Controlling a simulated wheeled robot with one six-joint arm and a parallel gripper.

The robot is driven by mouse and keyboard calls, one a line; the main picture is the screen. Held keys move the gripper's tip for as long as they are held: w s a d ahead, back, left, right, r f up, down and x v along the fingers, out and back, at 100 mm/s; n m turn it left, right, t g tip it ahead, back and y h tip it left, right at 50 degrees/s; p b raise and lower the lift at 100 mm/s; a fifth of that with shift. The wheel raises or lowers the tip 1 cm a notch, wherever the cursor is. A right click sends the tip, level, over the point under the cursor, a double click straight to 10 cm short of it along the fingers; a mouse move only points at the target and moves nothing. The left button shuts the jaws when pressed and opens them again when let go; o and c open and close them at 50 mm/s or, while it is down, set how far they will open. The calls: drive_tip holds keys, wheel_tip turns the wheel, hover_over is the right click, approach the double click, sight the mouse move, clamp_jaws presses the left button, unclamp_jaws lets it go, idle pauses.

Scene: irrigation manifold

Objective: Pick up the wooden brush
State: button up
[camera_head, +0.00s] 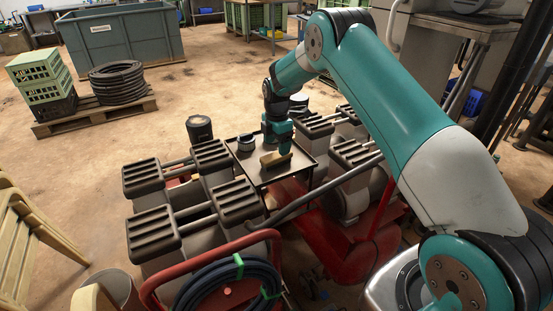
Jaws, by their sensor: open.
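The wooden brush (272,161) is a small tan block lying on a dark, shallow tray (262,180) in the middle of the view. My gripper (284,150) points down over the tray from above, just behind and slightly right of the brush's middle. The gripper looks small from here, and its fingers are partly lost against the tray and brush. It is open, and the brush appears to rest on the tray. Whether the fingers touch the brush or stand on both sides of it cannot be told.
A round grey item (245,143) sits at the tray's back left corner. Grey manifold blocks with ribbed black tops (153,232) flank the tray. A dark cylinder (199,128) stands behind. A red frame with coiled blue hose (222,290) is in front.

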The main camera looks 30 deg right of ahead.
sight(276, 154)
wheel_tip(276, 154, down, 6)
drive_tip(key=shift+a+r+p, duration=0.1)
drive_tip(key=shift+r+p, duration=0.05)
drive_tip(key=shift+p, duration=0.25)
drive_tip(key=c, duration=1)
